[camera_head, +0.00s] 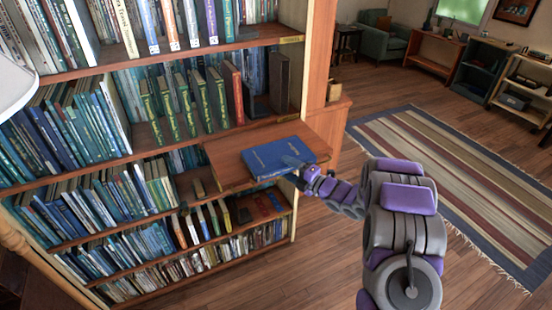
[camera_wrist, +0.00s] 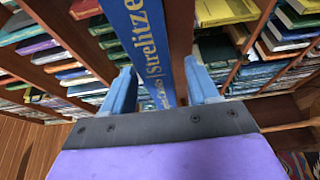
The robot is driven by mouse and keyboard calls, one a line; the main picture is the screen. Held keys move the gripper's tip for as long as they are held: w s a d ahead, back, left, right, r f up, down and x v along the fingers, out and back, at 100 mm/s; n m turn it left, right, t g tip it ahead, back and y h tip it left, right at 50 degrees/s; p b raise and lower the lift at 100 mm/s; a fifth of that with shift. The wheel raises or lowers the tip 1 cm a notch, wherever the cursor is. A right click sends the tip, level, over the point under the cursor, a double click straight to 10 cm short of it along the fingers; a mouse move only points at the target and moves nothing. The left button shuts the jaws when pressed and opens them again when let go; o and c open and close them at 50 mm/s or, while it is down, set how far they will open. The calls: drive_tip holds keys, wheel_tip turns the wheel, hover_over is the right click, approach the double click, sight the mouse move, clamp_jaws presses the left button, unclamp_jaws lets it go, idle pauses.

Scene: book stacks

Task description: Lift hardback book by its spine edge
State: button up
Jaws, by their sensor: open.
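A blue hardback book (camera_head: 270,159) lies flat on a pulled-out wooden shelf board (camera_head: 225,168) in the head view. My gripper (camera_head: 300,178) is at the book's near right edge. In the wrist view the book's blue spine (camera_wrist: 147,40), lettered "Strelitze" in yellow, runs between the two blue fingers of my gripper (camera_wrist: 158,76). The fingers stand apart on either side of the spine, with a visible gap on the right side. The gripper is open. Whether either finger touches the book cannot be told.
A bookcase (camera_head: 170,58) full of upright books stands behind and left of the board. A striped rug (camera_head: 450,180) lies on the wooden floor to the right. A green armchair (camera_head: 383,42) and low shelves (camera_head: 434,55) stand far back.

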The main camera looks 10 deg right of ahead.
drive_tip(key=shift+d, duration=0.75)
drive_tip(key=c, duration=0.7)
drive_tip(key=shift+a+f, duration=0.1)
drive_tip(key=shift+a, duration=0.25)
clamp_jaws()
